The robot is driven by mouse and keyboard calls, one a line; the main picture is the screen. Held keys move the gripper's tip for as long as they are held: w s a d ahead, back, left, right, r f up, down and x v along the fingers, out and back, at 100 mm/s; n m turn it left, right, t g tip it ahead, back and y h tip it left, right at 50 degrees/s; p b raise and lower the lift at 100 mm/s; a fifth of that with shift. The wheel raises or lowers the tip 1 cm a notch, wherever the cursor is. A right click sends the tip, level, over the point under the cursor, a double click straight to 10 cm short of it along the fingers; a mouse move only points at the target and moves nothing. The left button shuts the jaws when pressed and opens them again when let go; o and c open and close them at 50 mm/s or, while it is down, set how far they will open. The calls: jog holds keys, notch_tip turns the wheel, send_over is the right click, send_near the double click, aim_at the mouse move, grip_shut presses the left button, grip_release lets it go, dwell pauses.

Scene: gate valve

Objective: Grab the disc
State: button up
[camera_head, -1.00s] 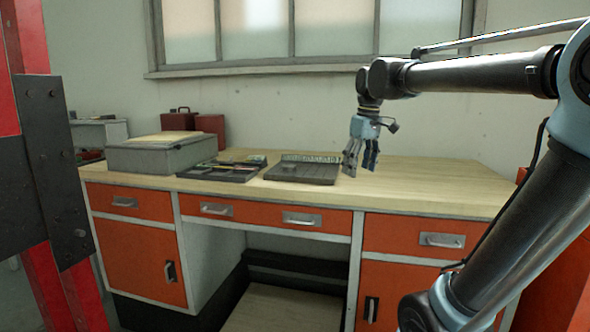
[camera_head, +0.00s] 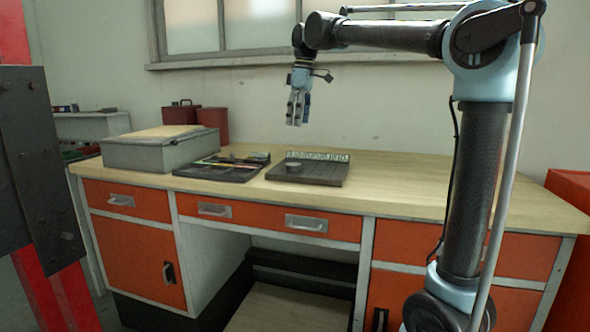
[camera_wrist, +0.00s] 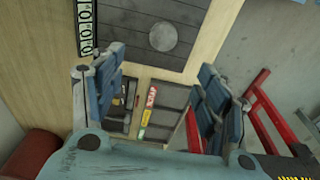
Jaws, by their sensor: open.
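A small grey round disc (camera_head: 294,167) lies on a dark flat board (camera_head: 322,174) on the workbench, near the board's left side. In the wrist view the disc (camera_wrist: 163,37) shows as a plain grey circle on the dark board (camera_wrist: 190,56), beyond my fingers. My gripper (camera_head: 297,120) hangs fingers-down above the board, clear of it, and is empty. In the wrist view my gripper's (camera_wrist: 160,92) blue-grey fingers stand wide apart with nothing between them.
A dark tray with tools (camera_head: 226,172) lies left of the board. A grey case (camera_head: 160,153) and red containers (camera_head: 213,122) stand farther left. A row of ring-marked pieces (camera_head: 318,156) lines the board's back edge. The right part of the wooden benchtop (camera_head: 440,190) is clear.

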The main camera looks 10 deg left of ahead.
send_over(294, 164)
jog(key=f, duration=0.6)
jog(key=w+f, duration=0.1)
jog(key=f, duration=0.2)
jog(key=shift+d, duration=0.25)
jog(key=shift+s+a+f, duration=0.15)
jog(key=shift+s+f, duration=0.05)
jog(key=shift+f, duration=1.2)
jog(key=shift+s+a+f, duration=0.15)
jog(key=shift+f, duration=1.2)
jog(key=c, duration=1.4)
jog(key=shift+c, duration=0.2)
jog(key=shift+r, duration=0.1)
